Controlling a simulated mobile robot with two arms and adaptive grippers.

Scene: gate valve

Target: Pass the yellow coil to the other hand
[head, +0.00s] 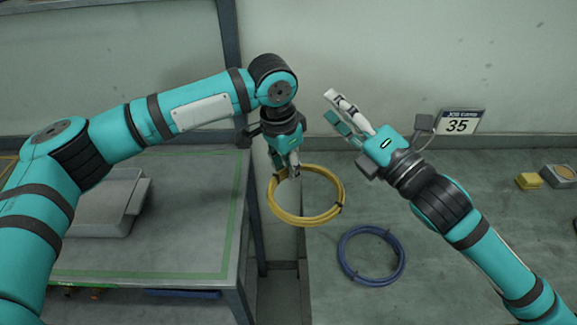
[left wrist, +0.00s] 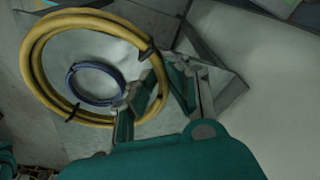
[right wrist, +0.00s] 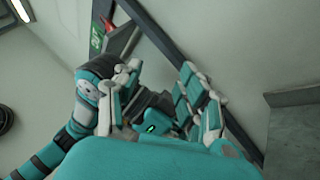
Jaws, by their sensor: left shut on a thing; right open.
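The yellow coil (head: 337,205) is a ring with dark ties. My left gripper (head: 287,172) points down and is shut on the coil's upper left part, holding it up near the edge of the right table. In the left wrist view the coil (left wrist: 34,62) passes by the fingertips (left wrist: 160,92). My right gripper (head: 345,115) is open and empty, to the upper right of the coil and apart from it. In the right wrist view its fingers (right wrist: 155,92) are spread, with my left arm seen beyond them.
A blue coil (head: 343,247) lies on the right table (head: 450,260). A sign reading 35 (head: 459,122) stands at its back. A yellow block (head: 528,181) and a grey-yellow item (head: 560,175) sit at the right. A left table (head: 180,250) bears a grey case (head: 100,207). A gap separates the tables.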

